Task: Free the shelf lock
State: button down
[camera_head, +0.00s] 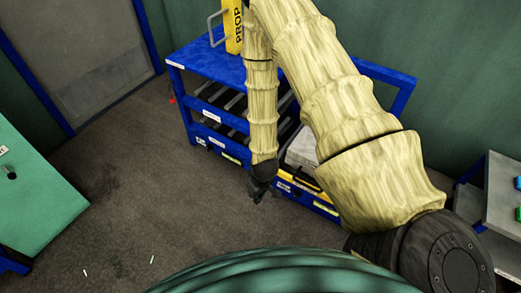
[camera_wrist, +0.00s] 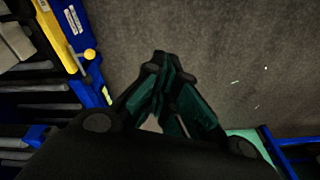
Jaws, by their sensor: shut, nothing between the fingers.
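The blue shelf rack (camera_head: 215,62) stands ahead, with several levels of dark bars. A yellow strip (camera_head: 298,184) shows along its lower front, beside my gripper. In the wrist view, a yellow bar (camera_wrist: 55,35) runs along the blue rack edge and a round yellow knob (camera_wrist: 90,54) sticks out from it. I cannot tell for certain which part is the shelf lock. My gripper (camera_head: 262,193) is shut and empty, in front of the low part of the rack. In the wrist view its fingertips (camera_wrist: 165,62) are right of the knob and apart from it, over the floor.
A yellow piece marked PROP (camera_head: 234,28) stands on the rack top. A small red part (camera_head: 172,100) shows at the rack's left side. A green-topped table (camera_head: 35,195) is at left, a grey shelf unit (camera_head: 490,205) at right.

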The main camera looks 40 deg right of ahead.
jog(key=w+d+f+t+b, duration=0.1)
jog(key=w+d+f+b, duration=0.4)
jog(key=w+d+b, duration=0.2)
jog(key=w+d+f+n+t+b, duration=0.1)
jog(key=w+d+f+b, duration=0.3)
jog(key=w+d+b, duration=0.4)
jog(key=shift+w+d+f+n+b, duration=0.2)
jog(key=shift+w+f+n+b, duration=0.15)
jog(key=shift+w+b, duration=1.55)
jog(key=shift+w+f, duration=0.15)
jog(key=shift+w, duration=0.1)
notch_tip(320, 180, down, 10)
jog(key=b, duration=0.6)
jog(key=shift+s, duration=0.25)
